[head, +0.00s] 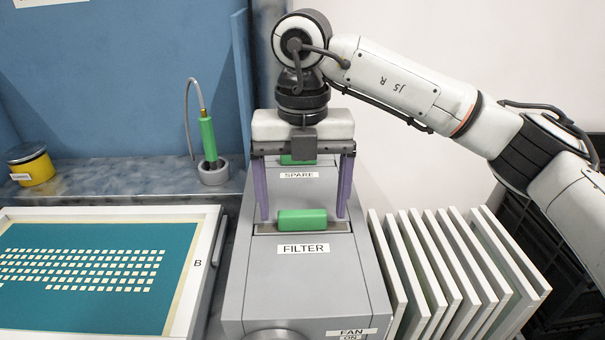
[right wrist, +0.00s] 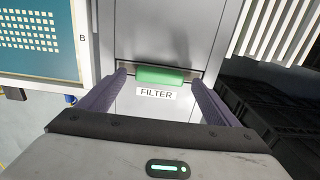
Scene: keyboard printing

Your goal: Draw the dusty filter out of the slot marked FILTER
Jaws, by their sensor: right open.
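The filter's green handle (head: 302,220) stands in the slot just above the FILTER label (head: 303,249) on a grey machine. The filter body below the handle is hidden in the slot, so its dust cannot be seen. My right gripper (head: 304,217) is open above the slot, with one purple finger on each side of the green handle. In the right wrist view the handle (right wrist: 161,76) lies between the fingertips, with a gap at each side. A second green handle (head: 298,160) shows at the SPARE label, partly hidden behind my gripper. My left gripper is not in view.
A framed teal screen (head: 207,262) marked B lies left of the machine (head: 290,290). Several white panels (head: 445,265) stand in a row at its right. A green tool (head: 208,138) in a holder and a yellow jar (head: 32,165) stand at the back left.

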